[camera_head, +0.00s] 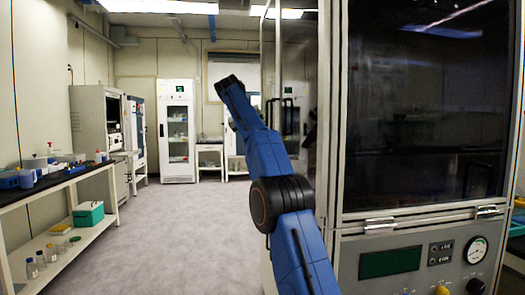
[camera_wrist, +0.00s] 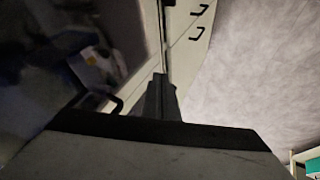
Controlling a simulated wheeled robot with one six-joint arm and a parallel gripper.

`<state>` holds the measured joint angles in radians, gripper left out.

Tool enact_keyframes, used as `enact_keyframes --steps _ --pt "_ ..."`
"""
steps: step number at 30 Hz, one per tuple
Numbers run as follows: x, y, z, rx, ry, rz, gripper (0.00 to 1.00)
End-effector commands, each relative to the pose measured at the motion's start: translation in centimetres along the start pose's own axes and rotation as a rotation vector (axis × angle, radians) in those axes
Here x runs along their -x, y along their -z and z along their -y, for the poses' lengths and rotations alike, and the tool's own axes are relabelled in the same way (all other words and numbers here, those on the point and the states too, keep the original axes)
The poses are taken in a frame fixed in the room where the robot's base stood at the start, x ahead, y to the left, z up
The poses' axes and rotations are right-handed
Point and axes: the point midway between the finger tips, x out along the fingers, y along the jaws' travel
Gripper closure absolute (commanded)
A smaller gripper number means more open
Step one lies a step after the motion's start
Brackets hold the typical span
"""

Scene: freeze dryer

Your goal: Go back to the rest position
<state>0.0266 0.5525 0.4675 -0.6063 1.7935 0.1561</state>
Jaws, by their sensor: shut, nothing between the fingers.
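My blue arm rises in front of the freeze dryer (camera_head: 400,235) in the head view and is bent back up to the left. The gripper itself cannot be made out in the head view. In the wrist view my gripper (camera_wrist: 161,80) is shut, with its dark fingers together and nothing held. Beyond the fingers are pale cabinet fronts with black handles (camera_wrist: 196,33) and the grey floor. The freeze dryer's dark glass door (camera_head: 425,110) is closed.
The floor (camera_head: 180,230) at the left and middle is free. A bench (camera_head: 50,180) with bottles and boxes runs along the left wall. A glass-door cabinet (camera_head: 178,130) stands at the back. The freeze dryer stands close on the arm's right.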

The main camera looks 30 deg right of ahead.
Motion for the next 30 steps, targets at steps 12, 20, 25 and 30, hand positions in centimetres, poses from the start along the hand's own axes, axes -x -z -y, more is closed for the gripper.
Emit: enact_keyframes --steps 12,20,25,30 --pt "1.3 -0.1 0.0 0.001 0.001 0.001 1.00" --pt "2.8 -1.7 -0.8 0.043 0.032 -0.010 1.00" --pt "4.2 -4.5 -1.4 0.097 0.076 -0.021 1.00" --pt "5.1 -8.1 -1.9 0.145 0.124 -0.030 1.00"
